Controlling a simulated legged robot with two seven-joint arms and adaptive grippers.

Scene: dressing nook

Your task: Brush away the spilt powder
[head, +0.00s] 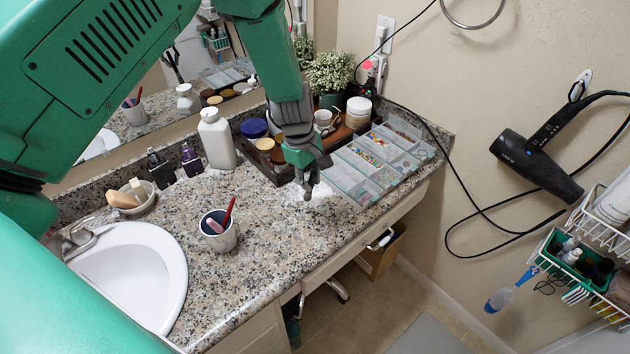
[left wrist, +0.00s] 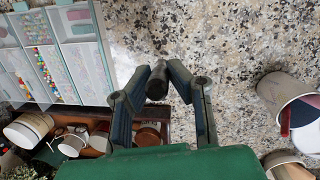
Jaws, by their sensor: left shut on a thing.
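The spilt powder (head: 322,192) is a pale whitish patch on the speckled counter beside the bead organizer; it also shows in the left wrist view (left wrist: 124,60). My left gripper (head: 306,172) is low over the counter at the edge of this patch. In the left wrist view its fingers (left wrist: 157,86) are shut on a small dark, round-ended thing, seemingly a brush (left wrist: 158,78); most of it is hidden. I cannot tell whether its tip touches the counter. My right gripper is not in view.
The clear organizer (head: 350,178) with beads stands close right of the gripper. A wooden tray (head: 268,166) with jars lies behind it. A cup (head: 218,238) with a red brush stands front left, near the sink (head: 135,275). The front counter middle is free.

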